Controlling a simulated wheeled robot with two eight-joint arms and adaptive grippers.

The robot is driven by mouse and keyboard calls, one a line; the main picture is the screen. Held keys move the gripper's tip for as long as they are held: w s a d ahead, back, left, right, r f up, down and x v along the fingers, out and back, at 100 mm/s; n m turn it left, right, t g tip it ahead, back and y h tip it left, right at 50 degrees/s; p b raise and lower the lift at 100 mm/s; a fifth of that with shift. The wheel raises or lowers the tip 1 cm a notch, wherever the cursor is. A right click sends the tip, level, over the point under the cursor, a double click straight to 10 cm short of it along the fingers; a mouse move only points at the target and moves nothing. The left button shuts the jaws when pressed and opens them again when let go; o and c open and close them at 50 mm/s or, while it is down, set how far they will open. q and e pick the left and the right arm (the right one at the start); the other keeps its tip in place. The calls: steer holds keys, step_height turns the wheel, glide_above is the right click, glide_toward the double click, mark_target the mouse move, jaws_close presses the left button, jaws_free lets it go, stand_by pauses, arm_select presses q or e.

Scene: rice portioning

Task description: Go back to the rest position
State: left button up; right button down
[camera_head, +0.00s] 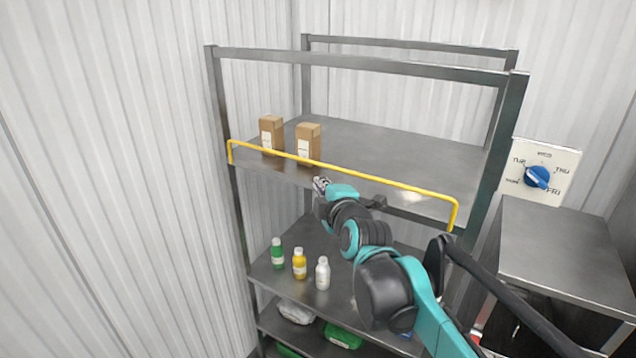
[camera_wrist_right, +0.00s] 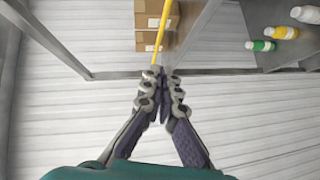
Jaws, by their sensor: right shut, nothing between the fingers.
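My right gripper (camera_head: 320,186) is shut and empty. It is in front of the metal shelf rack, just below the yellow rail (camera_head: 350,175) along the upper shelf. In the right wrist view my right gripper (camera_wrist_right: 161,76) has its fingertips together, and the yellow rail (camera_wrist_right: 161,40) runs up from just beyond them in the picture. I cannot tell whether they touch. My right arm reaches in from the lower right. My left gripper is not in view.
Two brown boxes (camera_head: 308,143) stand on the upper shelf (camera_head: 400,150). Green (camera_head: 277,253), yellow (camera_head: 299,264) and white (camera_head: 322,273) bottles stand on the shelf below. Bags (camera_head: 343,335) lie lower down. A blue dial (camera_head: 537,177) and a metal cabinet (camera_head: 560,245) are at right.

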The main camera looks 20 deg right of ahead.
arm_select(q)
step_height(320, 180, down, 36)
steer(key=b, duration=3.6)
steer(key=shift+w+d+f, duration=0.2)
arm_select(e)
steer(key=s+a+f+m+g, duration=0.2)
steer(key=s+f+m, duration=0.3)
steer(key=f, duration=1.5)
steer(key=s+a+f+m+g+y, duration=0.1)
steer(key=s+a+f+m+g, duration=0.2)
steer(key=s+f, duration=0.7)
steer(key=s+a+f+m+g, duration=0.2)
steer(key=s+f+m+g, duration=0.2)
steer(key=f, duration=2.8)
steer(key=s+m, duration=0.2)
steer(key=s, duration=0.2)
steer(key=shift+s+a+f+m+y, duration=0.2)
steer(key=shift+m+y, duration=0.1)
steer(key=shift+m, duration=0.1)
